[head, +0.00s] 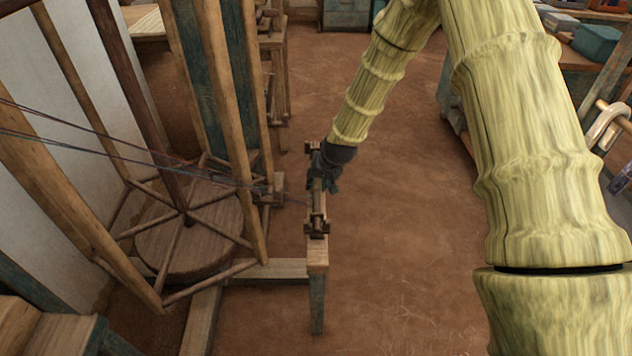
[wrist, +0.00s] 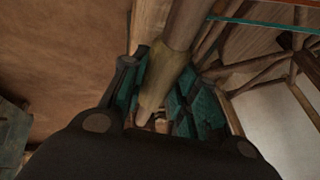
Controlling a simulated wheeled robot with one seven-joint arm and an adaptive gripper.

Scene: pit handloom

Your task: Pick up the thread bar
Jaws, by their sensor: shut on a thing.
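The thread bar (head: 317,198) is a short wooden piece at the end of a wooden post in the middle of the head view. In the wrist view, a round wooden bar (wrist: 170,65) runs between the fingers and tapers toward the palm. My dark gripper (head: 322,178) is shut around the bar's middle from the right side.
Coloured threads (head: 150,155) run from the left toward the bar. A spoked wooden reel (head: 190,225) with tall posts stands close on the left. A wooden frame beam (head: 265,269) lies below. Earth floor (head: 410,250) is clear to the right, and a cluttered bench (head: 575,55) stands at the far right.

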